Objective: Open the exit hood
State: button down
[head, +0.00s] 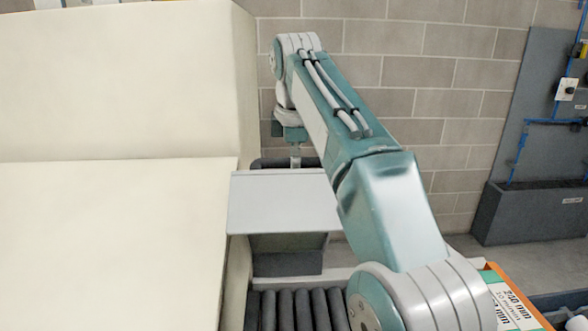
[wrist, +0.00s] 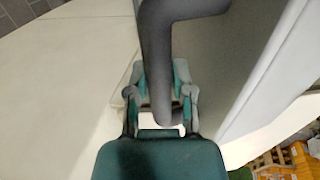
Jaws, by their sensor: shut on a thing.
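The exit hood (head: 283,203) is a light grey panel on the right side of a large cream machine (head: 120,235), above a roller conveyor. A dark grey bar handle (head: 270,163) shows at its far edge. My gripper (head: 295,158) reaches down to this handle from above. In the wrist view the handle (wrist: 162,45) runs between the two fingers of my gripper (wrist: 160,78), which is shut on it. The hood's grey face (wrist: 215,65) and pale edge lie to the right there. My arm hides part of the hood's right side.
Dark rollers (head: 300,308) run below the hood. A block wall (head: 450,85) stands behind. A grey panel with blue pipes and a dark trough (head: 530,212) is at the right. An orange-edged box with printed labels (head: 512,300) sits at lower right. Open floor lies between.

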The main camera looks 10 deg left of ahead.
jog(key=shift+w+a+f, duration=0.1)
jog(key=shift+w, duration=0.3)
jog(key=shift+c, duration=2.4)
grip_release()
jog(key=shift+a, duration=0.1)
